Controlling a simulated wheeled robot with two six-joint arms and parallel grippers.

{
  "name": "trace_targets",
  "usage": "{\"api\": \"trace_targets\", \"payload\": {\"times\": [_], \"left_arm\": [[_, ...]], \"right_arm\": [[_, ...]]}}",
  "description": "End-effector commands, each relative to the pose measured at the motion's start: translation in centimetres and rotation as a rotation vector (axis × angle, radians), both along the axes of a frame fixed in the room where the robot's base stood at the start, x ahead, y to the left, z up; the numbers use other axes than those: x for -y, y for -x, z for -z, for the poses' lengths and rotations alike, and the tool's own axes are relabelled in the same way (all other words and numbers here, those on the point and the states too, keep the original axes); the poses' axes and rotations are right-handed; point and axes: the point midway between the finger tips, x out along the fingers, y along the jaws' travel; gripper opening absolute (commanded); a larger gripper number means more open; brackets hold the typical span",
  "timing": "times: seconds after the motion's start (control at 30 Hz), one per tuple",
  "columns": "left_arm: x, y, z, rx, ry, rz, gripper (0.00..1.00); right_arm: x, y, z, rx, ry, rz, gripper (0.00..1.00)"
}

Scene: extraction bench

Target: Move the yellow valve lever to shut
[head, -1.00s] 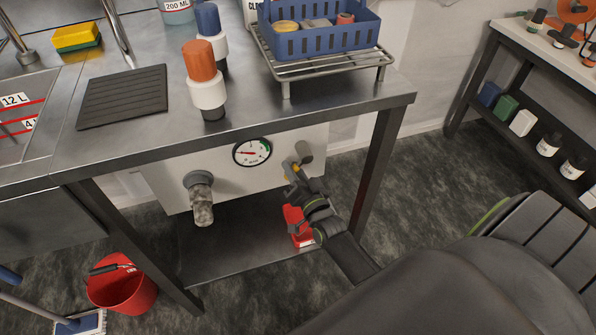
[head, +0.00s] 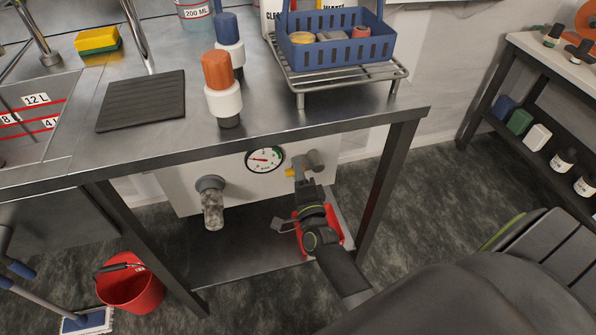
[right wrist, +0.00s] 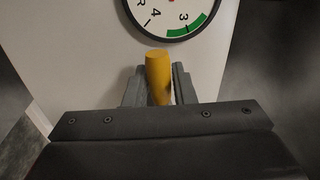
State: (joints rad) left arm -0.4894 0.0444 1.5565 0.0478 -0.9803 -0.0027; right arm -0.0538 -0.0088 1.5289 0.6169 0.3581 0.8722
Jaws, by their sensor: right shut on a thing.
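The yellow valve lever (head: 290,173) sits on the pale panel (head: 180,190) under the bench, just right of and below the round gauge. My right gripper (head: 301,181) is at the lever. In the right wrist view the yellow lever (right wrist: 158,75) stands between the two dark fingers of my right gripper (right wrist: 160,88), which is shut on it. The lever's lower part is hidden by the gripper. My left gripper is not in view.
The bench edge (head: 270,133) overhangs the panel, and a table leg (head: 388,185) stands to the right. A red object (head: 330,232) is on the lower shelf, partly behind my arm.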

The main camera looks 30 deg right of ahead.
Motion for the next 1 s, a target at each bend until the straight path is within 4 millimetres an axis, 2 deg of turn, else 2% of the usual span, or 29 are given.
{"api": "trace_targets", "payload": {"times": [0.23, 0.7, 0.73, 0.87, 1.0], "left_arm": [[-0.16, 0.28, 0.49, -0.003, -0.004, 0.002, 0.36], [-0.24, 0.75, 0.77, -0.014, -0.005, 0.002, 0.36], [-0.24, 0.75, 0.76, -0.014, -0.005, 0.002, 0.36], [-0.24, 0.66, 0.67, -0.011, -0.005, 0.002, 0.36], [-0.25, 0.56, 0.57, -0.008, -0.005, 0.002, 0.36]], "right_arm": [[-0.02, 0.03, -0.28, 0.014, -0.066, 0.000, 0.00], [-0.02, 0.03, -0.37, 0.018, -0.081, 0.000, 0.00], [-0.02, 0.02, -0.37, 0.018, -0.081, 0.000, 0.25], [-0.02, 0.02, -0.38, 0.018, -0.079, 0.000, 0.42], [-0.01, 0.01, -0.38, 0.017, -0.077, 0.000, 0.43]]}}
